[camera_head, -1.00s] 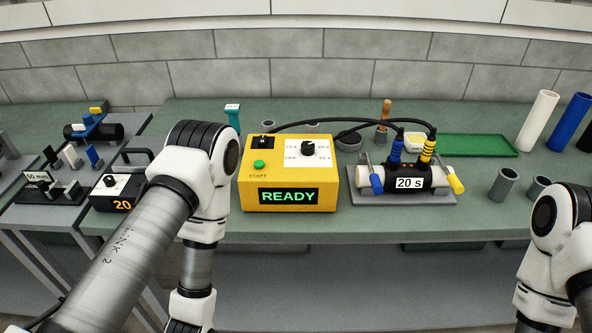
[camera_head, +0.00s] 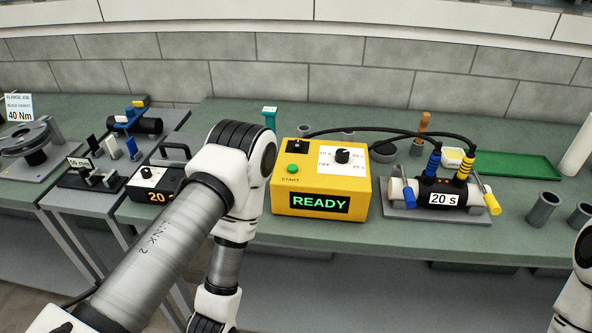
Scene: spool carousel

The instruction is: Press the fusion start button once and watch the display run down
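The yellow fusion box (camera_head: 345,188) stands on the green bench in the middle. A black dial (camera_head: 342,156) sits on a white panel beside the button. Cables run from the box to a black coupler (camera_head: 440,187) labelled 20 s, clamped on a white pipe. My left arm stands in front of the bench, left of the box, bent downward; its gripper is out of frame. My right arm shows at the right edge; its gripper is out of frame too.
A black unit (camera_head: 152,183) showing 20 stands left of the box, partly behind my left arm. A green tray (camera_head: 512,165) lies at the back right. Grey cups (camera_head: 543,208) stand at the right. A flange fixture (camera_head: 32,148) with a 40 Nm sign is at far left.

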